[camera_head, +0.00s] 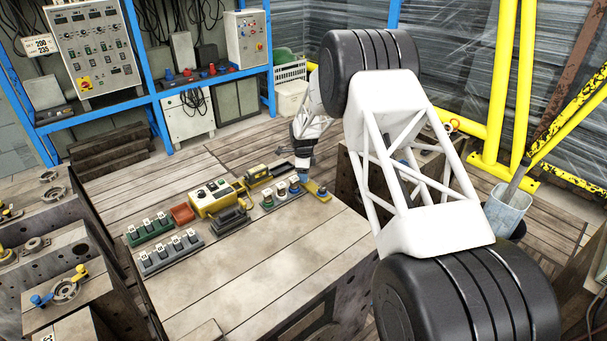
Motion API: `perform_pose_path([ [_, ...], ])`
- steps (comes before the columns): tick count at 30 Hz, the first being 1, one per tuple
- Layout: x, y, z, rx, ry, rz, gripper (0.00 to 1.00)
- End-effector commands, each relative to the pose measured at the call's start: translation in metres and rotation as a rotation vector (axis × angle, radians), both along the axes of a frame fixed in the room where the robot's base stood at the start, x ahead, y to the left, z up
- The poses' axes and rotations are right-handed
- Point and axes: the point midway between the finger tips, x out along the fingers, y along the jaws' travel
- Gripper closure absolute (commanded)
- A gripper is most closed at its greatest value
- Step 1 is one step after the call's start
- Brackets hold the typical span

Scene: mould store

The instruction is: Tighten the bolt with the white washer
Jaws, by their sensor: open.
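My gripper (303,170) is small and far off at the far right part of the wooden workbench (260,270), pointing down. Its fingers are open, and no held object can be made out. Just below and left of it, a low dark block (281,197) carries a short row of upright pieces with pale and coloured parts. These may be the bolts with washers, but I cannot tell which one has a white washer. A yellow piece with a blue part (318,190) lies close by on the right, near the bench edge.
A yellow box with buttons (211,200), a red tray (183,214), and green (149,230) and grey (171,254) racks of small blocks stand left of the gripper. The front of the bench is bare. A yellow post (500,90) and a bucket (507,209) stand right.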

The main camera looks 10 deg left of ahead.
Motion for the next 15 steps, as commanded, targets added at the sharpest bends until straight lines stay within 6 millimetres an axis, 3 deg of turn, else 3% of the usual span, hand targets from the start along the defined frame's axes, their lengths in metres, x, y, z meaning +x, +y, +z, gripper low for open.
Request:
perform_pose_path([
  [5,0.0,0.0,0.01,0.001,-0.002,0.0,0.45],
  [15,0.0,0.0,0.05,0.001,-0.002,0.0,0.45],
])
